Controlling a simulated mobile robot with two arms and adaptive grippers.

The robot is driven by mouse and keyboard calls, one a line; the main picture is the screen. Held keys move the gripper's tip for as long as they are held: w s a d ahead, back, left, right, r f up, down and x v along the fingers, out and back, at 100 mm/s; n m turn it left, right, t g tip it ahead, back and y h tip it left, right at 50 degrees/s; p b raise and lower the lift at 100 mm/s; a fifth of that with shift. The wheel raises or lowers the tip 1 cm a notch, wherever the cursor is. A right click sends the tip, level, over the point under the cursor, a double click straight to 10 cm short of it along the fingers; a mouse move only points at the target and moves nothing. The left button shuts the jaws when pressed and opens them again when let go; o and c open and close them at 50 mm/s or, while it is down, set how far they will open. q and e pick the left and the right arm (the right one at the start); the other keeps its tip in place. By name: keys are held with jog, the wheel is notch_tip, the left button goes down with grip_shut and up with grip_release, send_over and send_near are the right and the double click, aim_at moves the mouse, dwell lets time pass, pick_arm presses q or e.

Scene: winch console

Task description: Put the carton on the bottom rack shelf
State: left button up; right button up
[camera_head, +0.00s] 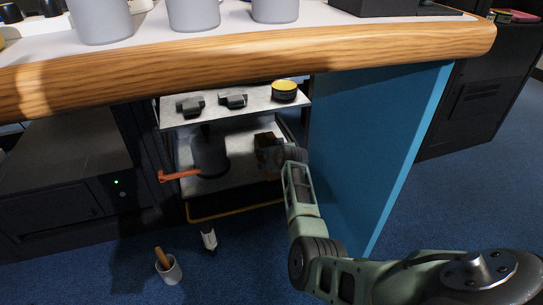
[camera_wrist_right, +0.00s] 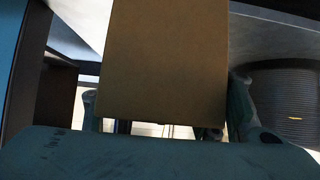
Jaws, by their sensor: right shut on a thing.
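The brown carton (camera_head: 266,141) is over the right part of the lower rack shelf (camera_head: 236,177), under the top shelf. My right gripper (camera_head: 277,150) reaches in from the front right and is shut on the carton. In the right wrist view the carton (camera_wrist_right: 170,60) fills the middle, with a finger at each side. I cannot tell whether the carton's base touches the shelf. My left gripper is not in view.
A dark round drum (camera_head: 211,156) stands left of the carton on the lower shelf, beside an orange handle (camera_head: 180,175). The top shelf (camera_head: 205,112) holds two dark fittings and a yellow-topped tin (camera_head: 285,90). A blue panel (camera_head: 375,145) stands right; the wooden counter edge (camera_head: 250,65) overhangs.

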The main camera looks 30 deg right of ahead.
jog(key=o, duration=1.1)
jog(key=shift+s+f, duration=0.15)
jog(key=shift+f, duration=0.35)
jog(key=shift+r, duration=0.1)
jog(key=v, duration=1.2)
